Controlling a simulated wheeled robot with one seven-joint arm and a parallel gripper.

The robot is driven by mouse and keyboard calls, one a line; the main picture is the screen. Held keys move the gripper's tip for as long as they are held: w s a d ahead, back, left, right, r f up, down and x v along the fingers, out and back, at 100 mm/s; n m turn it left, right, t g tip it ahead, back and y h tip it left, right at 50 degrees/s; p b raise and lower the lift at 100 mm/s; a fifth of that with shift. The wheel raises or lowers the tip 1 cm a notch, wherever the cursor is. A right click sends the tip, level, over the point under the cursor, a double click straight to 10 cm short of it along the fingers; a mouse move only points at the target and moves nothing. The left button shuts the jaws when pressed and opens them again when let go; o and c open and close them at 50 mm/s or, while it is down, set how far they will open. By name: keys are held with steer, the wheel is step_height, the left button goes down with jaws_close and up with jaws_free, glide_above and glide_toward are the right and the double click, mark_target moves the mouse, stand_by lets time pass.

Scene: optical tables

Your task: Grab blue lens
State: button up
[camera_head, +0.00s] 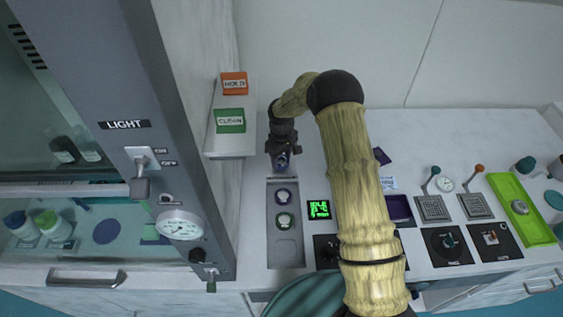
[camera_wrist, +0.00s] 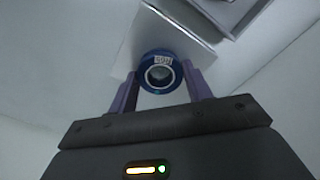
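The blue lens (camera_wrist: 146,80) is a round ring with a pale label and a clear centre. It sits between the two purple fingers of my gripper (camera_wrist: 160,75) in the wrist view, and the fingers appear to touch both its sides. In the head view, my gripper (camera_head: 282,158) points down at the far end of a grey tray (camera_head: 286,248), with the dark blue lens (camera_head: 282,161) at its tips.
A white box (camera_head: 232,143) with orange and green labels stands left of my gripper, beside a grey cabinet (camera_head: 189,150). Several instruments and a lime green tray (camera_head: 521,207) lie farther right. My arm hides part of the table.

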mark_target(286, 160)
steer(key=shift+c, duration=0.4)
steer(key=shift+d+r, duration=0.1)
steer(key=shift+d+r+b, duration=0.1)
steer(key=shift+r+b, duration=0.05)
steer(key=shift+b, duration=0.45)
steer(key=r, duration=0.2)
steer(key=r+b, duration=0.1)
steer(key=r, duration=0.1)
steer(key=d+r+b, duration=0.1)
steer(key=r, duration=0.1)
steer(key=shift+r, duration=0.15)
steer(key=d+b, duration=0.4)
steer(key=d, duration=1.4)
steer(key=shift+d, duration=0.3)
steer(key=shift+r, duration=0.1)
